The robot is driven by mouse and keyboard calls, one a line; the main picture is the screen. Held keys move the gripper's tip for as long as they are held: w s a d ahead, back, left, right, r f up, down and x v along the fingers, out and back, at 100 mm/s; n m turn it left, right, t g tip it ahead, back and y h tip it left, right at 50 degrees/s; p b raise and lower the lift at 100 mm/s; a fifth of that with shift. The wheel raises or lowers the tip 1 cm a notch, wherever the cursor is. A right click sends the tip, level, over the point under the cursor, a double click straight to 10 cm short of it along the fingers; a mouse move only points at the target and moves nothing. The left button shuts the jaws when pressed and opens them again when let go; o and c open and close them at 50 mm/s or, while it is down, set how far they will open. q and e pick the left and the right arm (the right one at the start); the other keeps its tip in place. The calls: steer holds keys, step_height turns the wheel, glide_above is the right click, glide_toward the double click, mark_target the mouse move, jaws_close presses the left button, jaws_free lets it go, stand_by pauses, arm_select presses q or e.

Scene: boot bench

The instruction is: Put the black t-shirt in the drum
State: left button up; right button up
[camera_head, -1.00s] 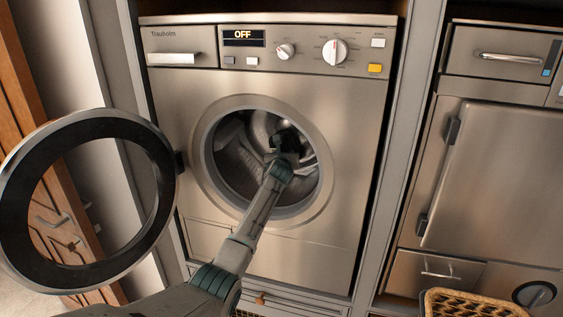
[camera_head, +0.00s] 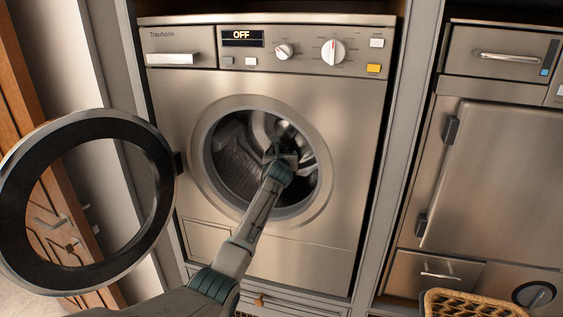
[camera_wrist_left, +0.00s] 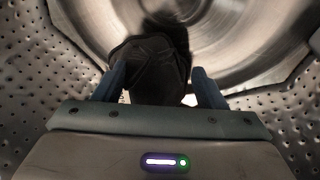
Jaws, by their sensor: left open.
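The black t-shirt (camera_wrist_left: 150,58) shows in the left wrist view as a dark folded bundle inside the metal drum (camera_wrist_left: 270,45). It lies between and just beyond the fingertips of my left gripper (camera_wrist_left: 158,85). The two fingers stand apart, open, with light gaps beside the cloth near the palm. In the head view my left arm reaches through the round opening of the washing machine, and my left gripper (camera_head: 284,148) is inside the drum (camera_head: 235,160). The shirt is hard to make out there against the dark interior. My right gripper is not in view.
The round washer door (camera_head: 150,135) hangs open at the left. The washer display (camera_head: 243,38) reads OFF. A wicker basket (camera_head: 470,303) stands at the bottom right, in front of a closed metal appliance (camera_head: 500,180).

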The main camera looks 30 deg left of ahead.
arm_select(q)
steer(key=b+v, duration=0.2)
steer(key=v, duration=0.8)
steer(key=shift+b, duration=0.35)
